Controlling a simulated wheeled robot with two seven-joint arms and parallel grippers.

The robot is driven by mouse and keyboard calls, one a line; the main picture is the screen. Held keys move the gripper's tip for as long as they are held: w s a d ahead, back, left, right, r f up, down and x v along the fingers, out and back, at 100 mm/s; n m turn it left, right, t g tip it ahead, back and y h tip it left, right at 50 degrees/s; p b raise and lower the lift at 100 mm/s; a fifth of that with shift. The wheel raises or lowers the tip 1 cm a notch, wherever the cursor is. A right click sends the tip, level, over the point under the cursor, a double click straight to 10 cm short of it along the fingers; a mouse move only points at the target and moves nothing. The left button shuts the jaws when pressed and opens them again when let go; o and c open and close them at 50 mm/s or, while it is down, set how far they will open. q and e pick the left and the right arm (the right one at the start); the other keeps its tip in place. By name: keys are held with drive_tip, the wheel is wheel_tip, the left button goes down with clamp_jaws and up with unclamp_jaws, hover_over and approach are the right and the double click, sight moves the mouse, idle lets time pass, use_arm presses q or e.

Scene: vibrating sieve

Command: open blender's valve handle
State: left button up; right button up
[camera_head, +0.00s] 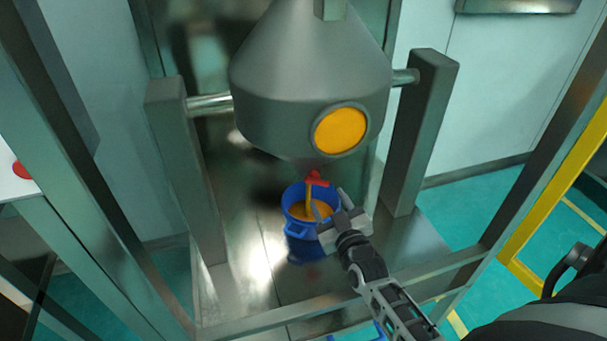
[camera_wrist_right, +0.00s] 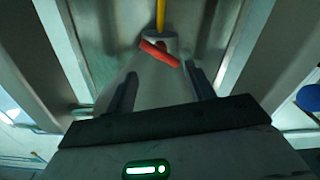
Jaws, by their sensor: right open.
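The blender (camera_head: 310,75) is a grey cone-shaped vessel with a round orange window, hung between two posts. Its red valve handle (camera_head: 317,179) sits under the vessel. A yellow-orange stream runs from the valve into a blue bucket (camera_head: 297,226) below, which has orange material inside. My right gripper (camera_head: 330,205) is open, close to the bucket's right rim and just below the handle. In the right wrist view the red handle (camera_wrist_right: 160,53) lies tilted ahead, between and beyond the two fingers (camera_wrist_right: 161,88), apart from them. My left gripper is not in view.
Grey posts (camera_head: 424,130) stand on both sides of the blender. A metal frame bar (camera_head: 380,285) crosses in front, with my right arm above it. A yellow rail (camera_head: 555,190) stands at the right. The metal platform (camera_head: 240,285) left of the bucket is clear.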

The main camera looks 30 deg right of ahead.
sight(318, 184)
drive_tip(key=b+x, duration=0.1)
drive_tip(key=x, duration=0.6)
drive_tip(key=shift+w, duration=0.15)
